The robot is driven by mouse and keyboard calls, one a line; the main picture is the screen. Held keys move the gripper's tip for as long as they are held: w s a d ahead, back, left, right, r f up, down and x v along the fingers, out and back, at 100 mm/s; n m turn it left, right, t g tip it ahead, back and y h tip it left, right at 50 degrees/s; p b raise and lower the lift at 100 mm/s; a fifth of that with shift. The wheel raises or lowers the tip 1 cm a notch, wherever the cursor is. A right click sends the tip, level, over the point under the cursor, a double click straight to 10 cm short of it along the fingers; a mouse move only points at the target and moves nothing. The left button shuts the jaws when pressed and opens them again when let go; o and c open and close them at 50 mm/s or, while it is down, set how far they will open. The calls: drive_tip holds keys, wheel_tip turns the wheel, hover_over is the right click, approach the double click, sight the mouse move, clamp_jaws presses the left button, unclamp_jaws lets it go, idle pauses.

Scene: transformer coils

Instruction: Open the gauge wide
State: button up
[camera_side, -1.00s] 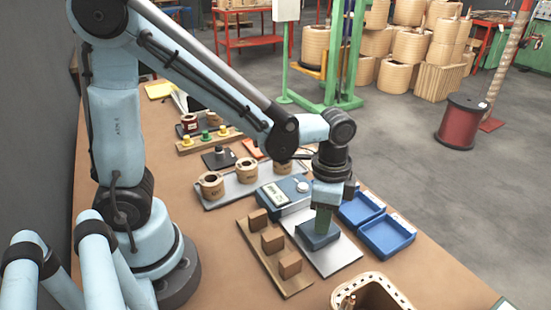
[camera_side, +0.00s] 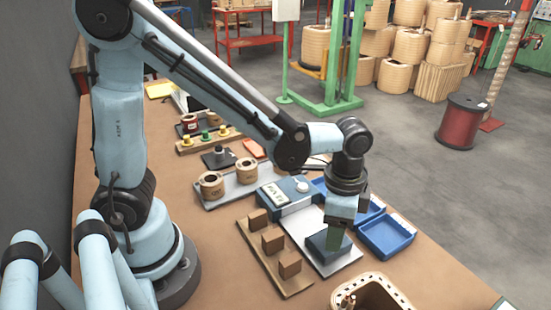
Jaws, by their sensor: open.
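The gauge has a blue-grey body (camera_side: 283,193) with a label and a round pale knob, at the far end of a light grey base plate (camera_side: 348,259). A dark blue-grey block (camera_side: 318,243) sits on the plate's near part, apart from the body, with bare plate between them. My gripper (camera_side: 337,239) points down at this block from above. A greenish finger reaches to the block's top and side. The gripper is open; the far finger and any contact are hard to make out.
Blue trays (camera_side: 388,237) lie right of the plate. A wooden board (camera_side: 279,268) with brown blocks lies on its left, and a perforated bin (camera_side: 372,292) in front. Coils (camera_side: 246,170) stand on a grey tray behind.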

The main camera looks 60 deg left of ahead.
drive_tip(key=shift+r, duration=0.1)
wheel_tip(320, 180, up, 12)
idle(0.6)
drive_tip(key=s+a+f+n+t, duration=0.1)
drive_tip(key=a+n+t, duration=0.2)
drive_tip(key=a, duration=0.3)
drive_tip(key=s+a+f+n+t, duration=0.1)
drive_tip(key=a+f+n+t, duration=0.1)
drive_tip(key=a+n+t, duration=0.2)
drive_tip(key=shift+s+a+f+n, duration=0.15)
drive_tip(key=shift+s+a+n, duration=0.1)
drive_tip(key=shift+a+n, duration=0.7)
drive_tip(key=shift+d, duration=0.1)
